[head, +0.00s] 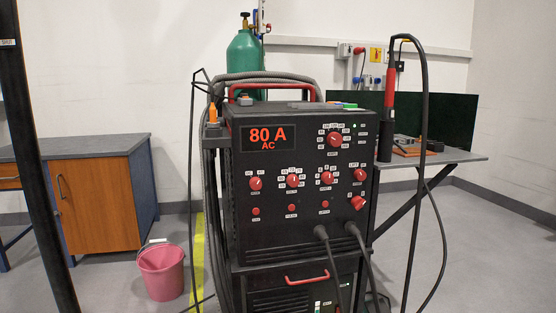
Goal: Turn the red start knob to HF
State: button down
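A black welding machine (300,227) stands in the middle of the head view, its front panel facing me. The panel carries several red knobs with small white labels. The red start knob (360,175) appears to be the one on the right of the middle row, with a label at its upper left that seems to read LIFT. The other label is too small to read, and I cannot tell exactly where its pointer sits. My gripper is not in view, and nothing touches the knob.
The display (268,137) reads 80 A AC. Two cables leave the lower panel, and a torch (389,90) with a looping cable hangs at the right. A work table (455,155) stands behind right. A pink bucket (163,272) and a cabinet (95,190) are left.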

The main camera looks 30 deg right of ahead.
aim_at(360, 175)
jog(key=z, duration=1.35)
